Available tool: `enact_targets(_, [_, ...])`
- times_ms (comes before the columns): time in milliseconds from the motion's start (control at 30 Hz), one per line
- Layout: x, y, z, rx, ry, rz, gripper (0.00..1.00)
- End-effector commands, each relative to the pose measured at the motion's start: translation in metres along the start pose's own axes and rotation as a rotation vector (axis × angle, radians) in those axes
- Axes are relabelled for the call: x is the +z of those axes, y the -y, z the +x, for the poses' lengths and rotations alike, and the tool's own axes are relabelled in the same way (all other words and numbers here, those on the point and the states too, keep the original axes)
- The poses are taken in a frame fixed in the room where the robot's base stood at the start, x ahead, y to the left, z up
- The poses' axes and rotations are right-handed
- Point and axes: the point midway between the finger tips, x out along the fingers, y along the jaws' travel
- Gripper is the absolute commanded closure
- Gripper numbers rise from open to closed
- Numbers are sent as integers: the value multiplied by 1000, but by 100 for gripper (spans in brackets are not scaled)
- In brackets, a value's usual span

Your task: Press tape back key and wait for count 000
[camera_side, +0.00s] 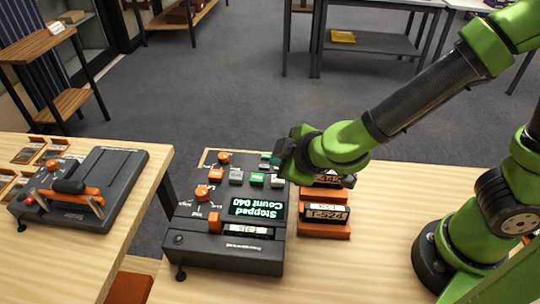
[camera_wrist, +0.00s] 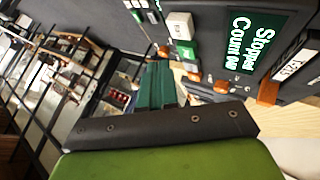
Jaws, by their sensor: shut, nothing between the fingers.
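The dark tape machine (camera_side: 235,250) stands on the wooden table. Its lit display (camera_side: 258,208) reads "Stopped" and "Count 040", upside down in the side view; the display (camera_wrist: 252,40) also shows in the wrist view, its last digits less clear. White and green keys, including a green key (camera_side: 257,179) and a white key (camera_side: 236,176), sit beside the display. Their labels are too small to read, so I cannot tell which is tape back. My gripper (camera_side: 278,161) is shut and empty, at the far right corner of the key panel. Its contact with any key is unclear.
Orange knobs (camera_side: 215,175) stand up from the panel's left side. Labelled cartridges in an orange rack (camera_side: 324,228) lie right of the machine. Another dark device (camera_side: 85,190) with an orange handle is on the left table. Bare tabletop (camera_side: 365,255) lies right of the rack.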

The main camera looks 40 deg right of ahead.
Motion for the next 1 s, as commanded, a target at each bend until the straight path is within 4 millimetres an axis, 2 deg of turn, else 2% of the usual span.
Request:
enact_targets(300, [12, 11, 15, 0, 2, 0, 100])
enact_targets(1000, [11, 11, 15, 0, 0, 2, 100])
